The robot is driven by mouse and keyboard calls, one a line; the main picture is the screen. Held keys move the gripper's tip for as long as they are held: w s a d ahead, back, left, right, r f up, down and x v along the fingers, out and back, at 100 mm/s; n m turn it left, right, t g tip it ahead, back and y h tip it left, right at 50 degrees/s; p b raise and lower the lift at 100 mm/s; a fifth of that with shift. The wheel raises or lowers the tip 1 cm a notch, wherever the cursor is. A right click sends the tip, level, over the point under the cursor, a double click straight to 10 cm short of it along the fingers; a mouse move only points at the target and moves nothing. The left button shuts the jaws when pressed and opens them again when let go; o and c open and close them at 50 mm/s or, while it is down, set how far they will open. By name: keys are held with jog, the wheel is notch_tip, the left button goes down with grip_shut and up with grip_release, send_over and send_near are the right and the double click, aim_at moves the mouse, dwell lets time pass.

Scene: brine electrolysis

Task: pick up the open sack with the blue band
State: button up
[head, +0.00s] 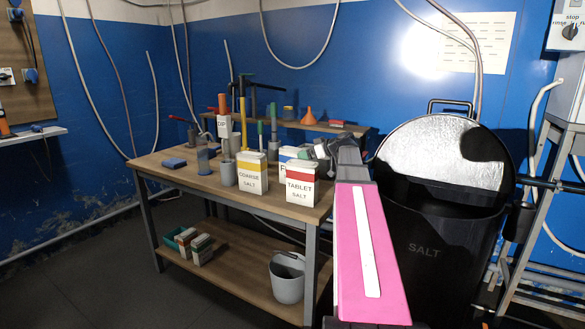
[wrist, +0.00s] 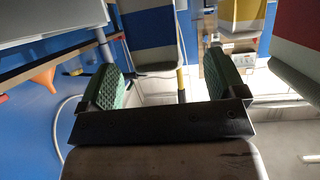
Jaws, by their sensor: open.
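The sack with the blue band (head: 288,153) stands on the workbench behind the red-banded tablet salt sack (head: 303,175), which hides its lower part. Its white label shows only an "F". My gripper (head: 318,149) is just right of it, at about the height of its top. In the wrist view the blue-banded sack (wrist: 150,33) lies ahead of my open gripper (wrist: 167,72), nearer the left green-padded finger. The space between the pads looks empty. I cannot tell whether a finger touches the sack.
The yellow-banded coarse salt sack (head: 251,176) stands left on the bench (head: 190,172). An orange funnel (head: 309,114) sits on the rear shelf. A large black salt bin (head: 425,245) stands right of my arm. A grey bucket (head: 287,278) is on the lower shelf.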

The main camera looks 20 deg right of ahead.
jog(key=shift+w+x, duration=0.2)
jog(key=shift+x, duration=2.45)
jog(key=shift+d+r, duration=0.15)
jog(key=shift+r, duration=0.05)
grip_shut()
